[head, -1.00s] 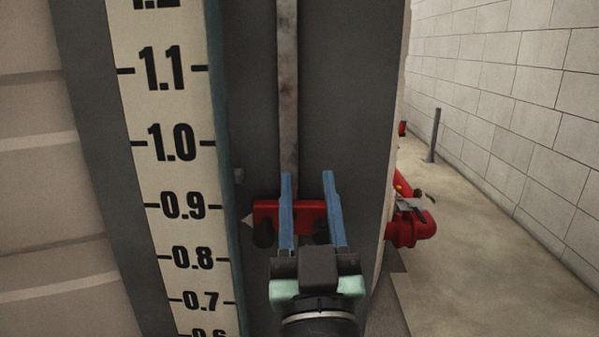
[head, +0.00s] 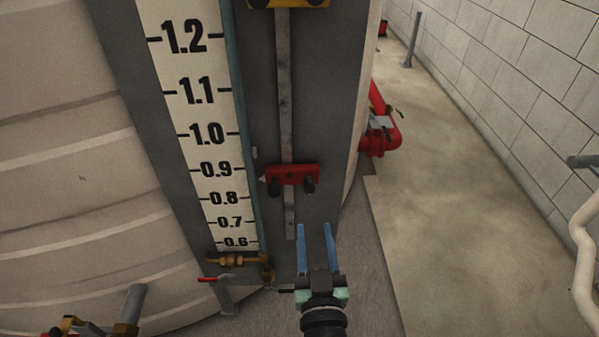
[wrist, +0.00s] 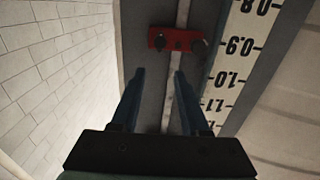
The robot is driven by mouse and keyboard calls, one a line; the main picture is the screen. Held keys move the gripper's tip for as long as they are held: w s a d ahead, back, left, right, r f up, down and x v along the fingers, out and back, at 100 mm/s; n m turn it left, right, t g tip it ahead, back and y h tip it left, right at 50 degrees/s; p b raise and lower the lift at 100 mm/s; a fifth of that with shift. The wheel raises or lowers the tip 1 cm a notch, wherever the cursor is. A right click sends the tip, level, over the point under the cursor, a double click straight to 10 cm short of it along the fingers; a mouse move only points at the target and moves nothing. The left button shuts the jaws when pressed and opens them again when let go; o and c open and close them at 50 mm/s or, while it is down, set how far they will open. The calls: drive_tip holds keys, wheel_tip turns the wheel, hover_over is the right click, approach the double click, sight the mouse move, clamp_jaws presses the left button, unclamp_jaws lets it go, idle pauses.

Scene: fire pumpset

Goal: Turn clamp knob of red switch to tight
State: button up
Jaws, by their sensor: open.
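The red switch (head: 282,175) is a red block with a pointed left tip, mounted on a vertical metal strip (head: 285,105) beside the number scale, just below the 0.9 mark. Two dark knobs show on it, a left knob (head: 275,187) and a right knob (head: 308,185). In the wrist view the red switch (wrist: 176,39) appears upside down beyond the fingertips, with a dark knob at each end. My gripper (head: 315,226) is open and empty, with its blue fingers below and slightly right of the switch in the head view, apart from it. The wrist view shows its spread fingers (wrist: 159,72).
The white scale (head: 205,130) stands left of the strip. A yellow block (head: 290,4) sits higher on the strip. Brass fittings and a red-handled valve (head: 222,279) are low left. Red piping (head: 380,130) lies right.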

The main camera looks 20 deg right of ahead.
sight(310, 185)
drive_tip(key=x, duration=0.4)
drive_tip(key=b+x, duration=0.1)
drive_tip(key=x, duration=0.7)
drive_tip(key=shift+w+d+f+b, duration=0.1)
drive_tip(key=shift+w+f+b, duration=0.15)
drive_tip(key=shift+w+b, duration=0.05)
drive_tip(key=shift+c, duration=0.2)
clamp_jaws()
